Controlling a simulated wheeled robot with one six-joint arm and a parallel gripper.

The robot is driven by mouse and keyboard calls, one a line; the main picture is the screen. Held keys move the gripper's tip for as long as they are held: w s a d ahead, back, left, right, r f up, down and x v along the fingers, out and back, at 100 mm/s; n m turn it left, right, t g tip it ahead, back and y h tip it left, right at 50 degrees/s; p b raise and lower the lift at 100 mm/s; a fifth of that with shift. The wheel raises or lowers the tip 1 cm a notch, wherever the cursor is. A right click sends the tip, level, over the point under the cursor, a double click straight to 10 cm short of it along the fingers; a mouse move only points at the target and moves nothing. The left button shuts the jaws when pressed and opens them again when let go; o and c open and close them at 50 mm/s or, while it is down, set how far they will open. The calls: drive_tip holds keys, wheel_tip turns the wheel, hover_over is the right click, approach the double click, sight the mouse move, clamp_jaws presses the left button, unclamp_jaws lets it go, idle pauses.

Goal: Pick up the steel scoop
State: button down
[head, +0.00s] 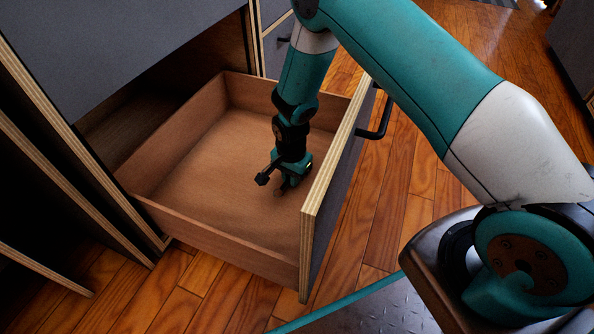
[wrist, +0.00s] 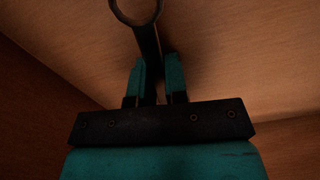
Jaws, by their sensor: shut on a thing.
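The steel scoop (wrist: 149,45) shows in the wrist view as a dark, thin handle with a round, ring-like end at the top edge, cut off by the frame. My gripper (wrist: 156,72) has its two teal fingers on either side of the handle and is shut on it. In the head view my gripper (head: 285,187) points down inside the open drawer, low over its floor near the front panel. The scoop is too small and dark there to make out clearly.
The open wooden drawer (head: 215,240) has walls on all sides, and its front panel (head: 325,200) with a black handle (head: 378,122) stands close to the right of my gripper. The drawer floor (head: 215,180) is otherwise bare. Dark cabinet fronts (head: 110,45) rise at the left.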

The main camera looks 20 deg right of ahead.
wheel_tip(320, 180, up, 20)
drive_tip(key=p, duration=1.1)
drive_tip(key=shift+r, duration=0.1)
